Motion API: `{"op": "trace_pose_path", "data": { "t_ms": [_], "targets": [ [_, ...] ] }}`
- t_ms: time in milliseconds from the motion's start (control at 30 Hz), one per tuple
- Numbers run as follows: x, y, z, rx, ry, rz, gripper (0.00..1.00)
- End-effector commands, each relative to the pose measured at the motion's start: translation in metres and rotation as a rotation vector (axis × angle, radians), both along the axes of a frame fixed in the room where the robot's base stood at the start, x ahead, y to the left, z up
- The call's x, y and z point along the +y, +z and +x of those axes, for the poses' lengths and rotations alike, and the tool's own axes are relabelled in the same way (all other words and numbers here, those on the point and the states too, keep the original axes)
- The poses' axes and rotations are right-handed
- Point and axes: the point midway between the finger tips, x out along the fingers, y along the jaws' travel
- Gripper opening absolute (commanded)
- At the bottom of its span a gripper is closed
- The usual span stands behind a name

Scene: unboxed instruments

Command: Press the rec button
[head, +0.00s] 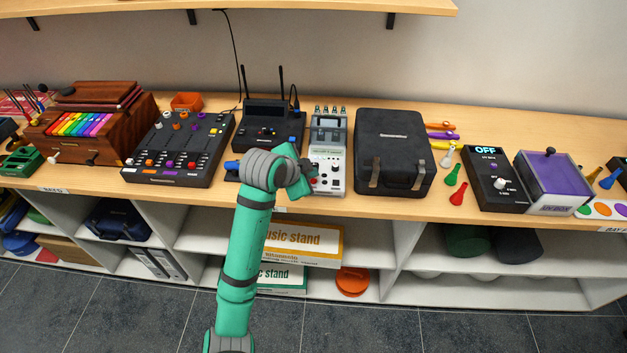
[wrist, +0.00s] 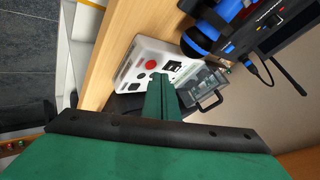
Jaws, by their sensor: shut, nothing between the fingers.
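The white recorder-like device (head: 329,153) stands on the wooden bench, with knobs at its back and buttons on its front panel. My arm covers part of its left side in the head view. In the wrist view the white device (wrist: 134,61) shows a round red button (wrist: 151,64) among black and grey controls. I cannot read a rec label. My gripper (wrist: 159,80) is shut and empty, with its green fingers over the device close to the red button. Whether it touches is not clear. In the head view my gripper (head: 312,174) is at the device's left front.
A black case (head: 393,140) stands close on the right. A black radio-like unit with antennas (head: 272,118) stands on the left, and a black mixer (head: 180,145) farther left. The wooden bench top (head: 350,205) has a narrow clear strip at its front edge.

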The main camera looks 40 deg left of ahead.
Motion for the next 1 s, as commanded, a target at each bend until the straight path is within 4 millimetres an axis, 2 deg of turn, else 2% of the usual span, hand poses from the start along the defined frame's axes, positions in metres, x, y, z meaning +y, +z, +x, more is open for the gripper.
{"op": "trace_pose_path", "data": {
  "t_ms": [200,1000],
  "targets": [
    [-0.0003,-0.0063,0.0000,0.000,0.000,-0.002,0.00],
    [-0.0003,-0.0107,0.0002,0.001,-0.001,-0.001,0.00]
  ]
}}
